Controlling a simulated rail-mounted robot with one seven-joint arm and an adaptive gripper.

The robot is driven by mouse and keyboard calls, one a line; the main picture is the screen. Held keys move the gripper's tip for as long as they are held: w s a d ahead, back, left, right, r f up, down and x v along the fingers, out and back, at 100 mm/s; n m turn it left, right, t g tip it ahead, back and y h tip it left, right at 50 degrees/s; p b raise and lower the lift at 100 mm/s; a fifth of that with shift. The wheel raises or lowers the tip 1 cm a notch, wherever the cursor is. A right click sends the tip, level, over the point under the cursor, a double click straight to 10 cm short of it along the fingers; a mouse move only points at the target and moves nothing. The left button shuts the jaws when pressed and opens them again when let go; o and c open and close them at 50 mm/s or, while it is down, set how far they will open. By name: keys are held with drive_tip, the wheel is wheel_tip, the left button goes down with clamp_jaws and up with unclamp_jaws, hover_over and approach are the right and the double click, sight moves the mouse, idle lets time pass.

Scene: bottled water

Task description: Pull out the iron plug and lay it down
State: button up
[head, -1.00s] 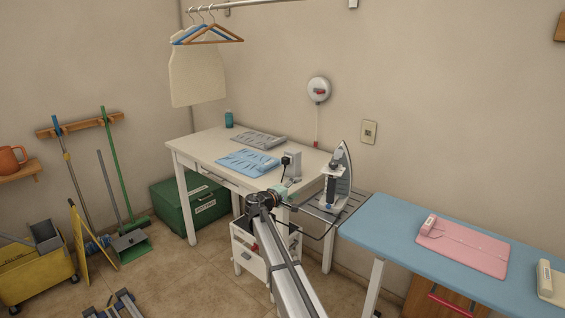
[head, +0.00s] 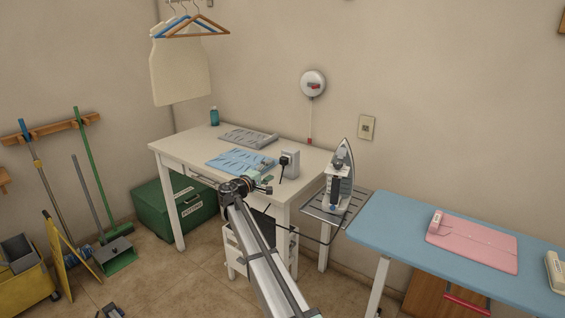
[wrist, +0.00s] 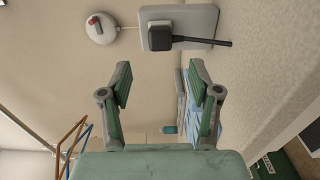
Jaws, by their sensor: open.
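The black iron plug (head: 284,161) sits in the side of a pale grey socket box (head: 292,160) standing on the white table. In the wrist view the plug (wrist: 160,38) shows against the grey box (wrist: 195,22), with its dark cord running off to the right. My gripper (head: 268,183) is just left of and below the plug in the head view. In the wrist view the gripper's green-padded fingers (wrist: 158,82) are wide apart and empty, and the plug lies beyond their tips. The iron (head: 340,178) stands upright on a wire rack.
A blue folded cloth (head: 240,161) and a grey one (head: 248,138) lie on the white table (head: 180,146) behind my gripper. The wire rack (head: 325,212) and blue ironing board (head: 390,225) are on the right. A round wall unit (head: 313,83) hangs above.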

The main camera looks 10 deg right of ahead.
sight(282, 162)
drive_tip(key=shift+w+d+p, duration=0.3)
drive_tip(key=shift+w+d, duration=0.2)
drive_tip(key=shift+w, duration=0.05)
drive_tip(key=x, duration=0.6)
drive_tip(key=shift+f, duration=0.15)
drive_tip(key=shift+b+x, duration=0.35)
drive_tip(key=shift+x, duration=0.45)
drive_tip(key=shift+b, duration=0.7)
idle(0.5)
